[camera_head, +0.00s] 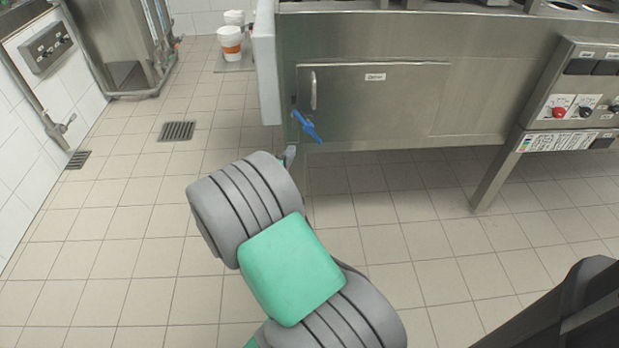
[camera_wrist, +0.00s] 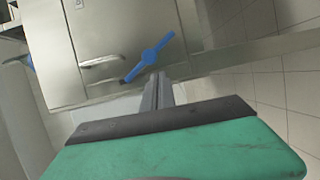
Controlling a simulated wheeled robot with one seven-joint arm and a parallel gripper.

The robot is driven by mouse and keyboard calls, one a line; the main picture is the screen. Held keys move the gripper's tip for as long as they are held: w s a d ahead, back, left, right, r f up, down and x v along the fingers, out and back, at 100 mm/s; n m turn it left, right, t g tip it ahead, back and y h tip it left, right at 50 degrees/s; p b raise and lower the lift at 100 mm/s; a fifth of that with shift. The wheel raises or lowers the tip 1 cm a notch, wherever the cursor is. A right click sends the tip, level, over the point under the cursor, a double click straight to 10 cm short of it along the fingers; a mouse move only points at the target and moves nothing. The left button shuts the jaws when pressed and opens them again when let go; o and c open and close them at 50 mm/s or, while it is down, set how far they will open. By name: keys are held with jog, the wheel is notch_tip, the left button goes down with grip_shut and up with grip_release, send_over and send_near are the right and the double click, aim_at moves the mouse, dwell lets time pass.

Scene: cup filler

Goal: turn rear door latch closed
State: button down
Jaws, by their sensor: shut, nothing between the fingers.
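The blue latch (camera_head: 307,126) sits at the lower left of the steel cabinet door (camera_head: 410,95), below the door's grey handle (camera_head: 313,90). It slants down to the right. In the wrist view the latch (camera_wrist: 148,58) shows as a slanted blue bar just beyond the fingertips, beside the door handle (camera_wrist: 100,62). My gripper (camera_head: 290,154) is mostly hidden behind my arm in the head view; its tips show just below and left of the latch. In the wrist view my gripper (camera_wrist: 158,82) has its fingers together and empty. I cannot tell whether they touch the latch.
The door lies flush with the cabinet front and looks shut. A pale panel (camera_head: 266,62) stands at the cabinet's left edge. White-and-orange cups (camera_head: 230,42) stand behind it. A control panel (camera_head: 580,100) and a leg are at the right. The tiled floor at left is open.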

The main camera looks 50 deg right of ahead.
notch_tip(320, 180, down, 8)
jog(key=s+n+t+h+b, duration=0.1)
jog(key=n+t+b, duration=0.3)
jog(key=n, duration=0.3)
jog(key=shift+s+a+f+n+h+b, duration=0.2)
jog(key=shift+a+f+n+h+b, duration=0.1)
jog(key=shift+n, duration=0.1)
jog(key=shift+d, duration=0.1)
jog(key=w+d+r+p, duration=0.2)
jog(key=d+r, duration=0.1)
jog(key=d, duration=0.7)
jog(key=shift+w+d+r+p, duration=0.15)
jog(key=shift+d+r+p, duration=0.1)
jog(key=shift+d+p, duration=0.15)
